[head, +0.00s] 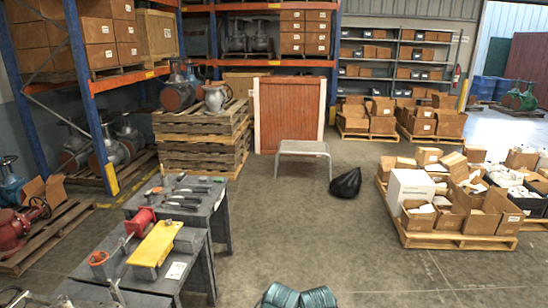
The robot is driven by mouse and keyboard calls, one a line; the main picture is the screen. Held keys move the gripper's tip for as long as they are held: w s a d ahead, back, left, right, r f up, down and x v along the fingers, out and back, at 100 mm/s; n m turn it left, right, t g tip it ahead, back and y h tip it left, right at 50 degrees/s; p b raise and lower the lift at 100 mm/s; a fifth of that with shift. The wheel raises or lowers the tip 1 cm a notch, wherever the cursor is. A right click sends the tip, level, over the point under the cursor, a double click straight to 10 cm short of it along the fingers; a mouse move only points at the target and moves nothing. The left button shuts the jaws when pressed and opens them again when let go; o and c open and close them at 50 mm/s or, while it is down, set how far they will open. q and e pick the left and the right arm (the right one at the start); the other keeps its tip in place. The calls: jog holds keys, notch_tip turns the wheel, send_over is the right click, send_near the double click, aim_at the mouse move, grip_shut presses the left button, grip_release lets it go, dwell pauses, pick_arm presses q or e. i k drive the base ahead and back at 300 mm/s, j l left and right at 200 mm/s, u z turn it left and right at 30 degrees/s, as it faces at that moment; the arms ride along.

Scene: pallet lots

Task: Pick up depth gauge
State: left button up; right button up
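I cannot pick out the depth gauge for certain. Several small hand tools (187,198), some with dark handles, lie on the far grey workbench (214,205) at the left, too small to identify. The nearer grey workbench (193,276) holds a yellow block-like piece (156,244), a red tool (139,221), a small red round part (98,258) and a white paper tag (176,270). Neither of my grippers shows in the head view.
A grey step stool (304,148) and a black bag (346,184) stand on open floor (300,225). A pallet of boxes (460,241) is at right, stacked pallets (205,140) behind the benches, a red valve pallet (45,245) at left.

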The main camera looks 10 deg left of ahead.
aim_at(148, 195)
jog(key=i+u, duration=0.1)
jog(key=i, duration=0.7)
jog(key=i+l+u, duration=0.1)
jog(key=i, duration=0.65)
jog(key=i+l+u, duration=0.1)
jog(key=i+u, duration=0.35)
jog(key=i+l+u, duration=0.2)
jog(key=i+u, duration=0.25)
jog(key=i+l+u, duration=0.65)
jog(key=l+u, duration=0.25)
jog(key=i+l+z, duration=0.2)
jog(key=l+z, duration=0.2)
jog(key=i+l+z, duration=0.25)
jog(key=l+z, duration=0.2)
jog(key=i+l+z, duration=0.7)
jog(key=z, duration=0.15)
jog(key=i+l, duration=0.1)
jog(key=i, duration=0.55)
jog(key=i+u, duration=0.35)
jog(key=i+l+u, duration=0.15)
jog(key=u, duration=0.25)
jog(key=i+u, duration=0.15)
jog(key=u, duration=0.3)
jog(key=i+u, duration=0.1)
jog(key=u, duration=0.4)
jog(key=i+l+u, duration=0.15)
jog(key=u, duration=0.3)
jog(key=l+u, duration=0.15)
jog(key=u, duration=0.35)
jog(key=i+l, duration=0.05)
